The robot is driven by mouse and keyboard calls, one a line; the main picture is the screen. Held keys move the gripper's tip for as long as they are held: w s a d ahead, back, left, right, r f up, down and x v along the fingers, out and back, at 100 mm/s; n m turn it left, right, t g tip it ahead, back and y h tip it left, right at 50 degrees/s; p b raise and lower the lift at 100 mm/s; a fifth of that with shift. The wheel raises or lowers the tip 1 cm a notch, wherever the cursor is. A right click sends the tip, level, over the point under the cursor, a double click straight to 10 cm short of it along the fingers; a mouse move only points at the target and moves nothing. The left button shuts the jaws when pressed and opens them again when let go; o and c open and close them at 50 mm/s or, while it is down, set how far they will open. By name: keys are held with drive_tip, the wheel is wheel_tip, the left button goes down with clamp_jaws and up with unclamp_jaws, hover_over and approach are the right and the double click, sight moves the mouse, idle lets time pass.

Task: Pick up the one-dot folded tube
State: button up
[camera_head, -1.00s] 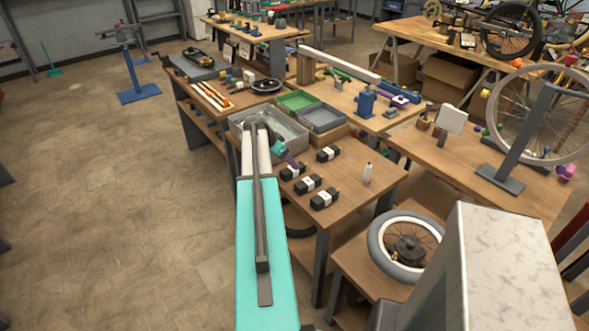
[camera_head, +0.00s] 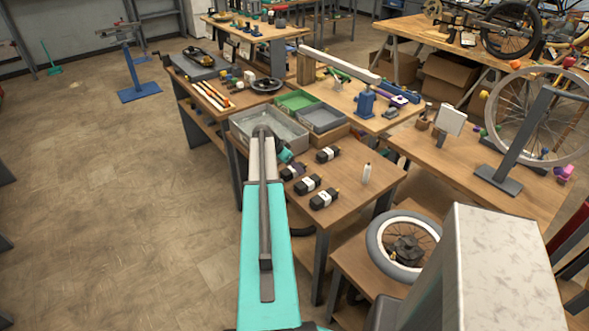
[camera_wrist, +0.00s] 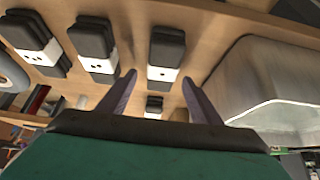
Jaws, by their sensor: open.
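The one-dot folded tube (camera_wrist: 166,52) is a black bundle with a white band that seems to carry one dot. In the head view it (camera_head: 291,172) lies on the wooden table, partly hidden by my gripper (camera_head: 289,159). In the wrist view my gripper (camera_wrist: 160,92) is open, its two purple fingers apart with nothing held between them. The one-dot tube shows beyond the fingertips, roughly in line with the gap; I cannot tell the exact distance. Another tube shows its band with two dots (camera_wrist: 97,50).
Other banded tubes lie close by: one at the left (camera_wrist: 34,40) and one farther back (camera_head: 328,154). A grey metal tray (camera_head: 270,128) stands beside my gripper. A white bottle (camera_head: 367,174) stands to the right.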

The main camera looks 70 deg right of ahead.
drive_tip(key=shift+p+x, duration=0.45)
drive_tip(key=shift+x, duration=1.05)
drive_tip(key=c, duration=1.2)
drive_tip(key=shift+c, duration=0.2)
drive_tip(key=shift+r, duration=0.15)
